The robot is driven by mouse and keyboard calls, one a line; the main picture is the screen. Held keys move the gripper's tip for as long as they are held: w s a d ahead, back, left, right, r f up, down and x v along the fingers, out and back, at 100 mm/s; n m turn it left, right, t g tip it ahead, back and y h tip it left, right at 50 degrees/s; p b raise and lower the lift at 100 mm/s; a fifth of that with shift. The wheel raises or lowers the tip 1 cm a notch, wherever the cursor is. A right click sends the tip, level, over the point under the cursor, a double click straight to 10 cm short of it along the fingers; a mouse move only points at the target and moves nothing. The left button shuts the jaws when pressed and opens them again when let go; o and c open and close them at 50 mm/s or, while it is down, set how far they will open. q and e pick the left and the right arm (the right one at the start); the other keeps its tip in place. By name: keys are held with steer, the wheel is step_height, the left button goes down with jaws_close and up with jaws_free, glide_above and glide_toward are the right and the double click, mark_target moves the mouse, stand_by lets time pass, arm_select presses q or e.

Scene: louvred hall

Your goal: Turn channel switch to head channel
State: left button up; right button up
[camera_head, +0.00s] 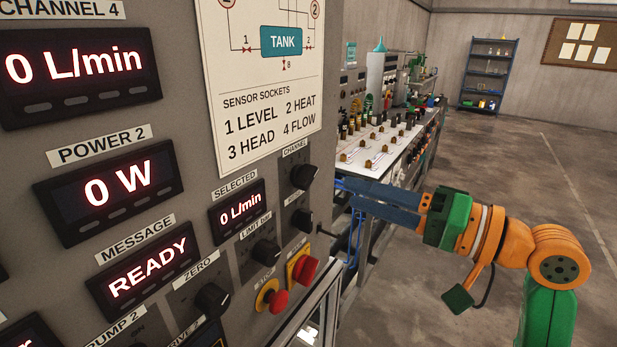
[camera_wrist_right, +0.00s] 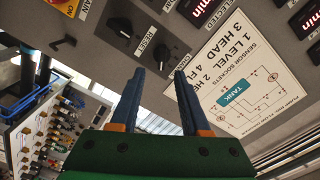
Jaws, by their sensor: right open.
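The channel switch (camera_head: 304,176) is a round black knob under a CHANNEL label near the right edge of the grey panel. In the right wrist view the knob (camera_wrist_right: 160,53) shows between and beyond the two blue fingertips. My right gripper (camera_head: 342,187) comes in from the right, its fingers pointing at the panel just right of the knob. In the wrist view the gripper (camera_wrist_right: 158,74) is open, with nothing between its fingers; contact with the knob cannot be told. The SELECTED display (camera_head: 239,210) reads 0 L/min. The knob's pointer setting is too small to read. My left gripper is out of view.
A second black knob (camera_head: 303,218) sits just below the switch, and a LIMIT knob (camera_head: 265,252) lower left. A sensor sockets sheet (camera_head: 262,125) lists 3 HEAD. A bench (camera_head: 390,155) with fittings stands behind; the floor right is clear.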

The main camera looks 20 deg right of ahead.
mark_target(312, 180)
steer(key=p+x, duration=0.1)
steer(key=x, duration=0.4)
steer(key=p+x, duration=0.1)
steer(key=x, duration=0.1)
steer(key=shift+w+a+r+p, duration=0.3)
steer(key=shift+w+a+p, duration=0.15)
steer(key=shift+w+p, duration=0.05)
steer(key=shift+p, duration=0.1)
steer(key=shift+f, duration=0.1)
jaws_close()
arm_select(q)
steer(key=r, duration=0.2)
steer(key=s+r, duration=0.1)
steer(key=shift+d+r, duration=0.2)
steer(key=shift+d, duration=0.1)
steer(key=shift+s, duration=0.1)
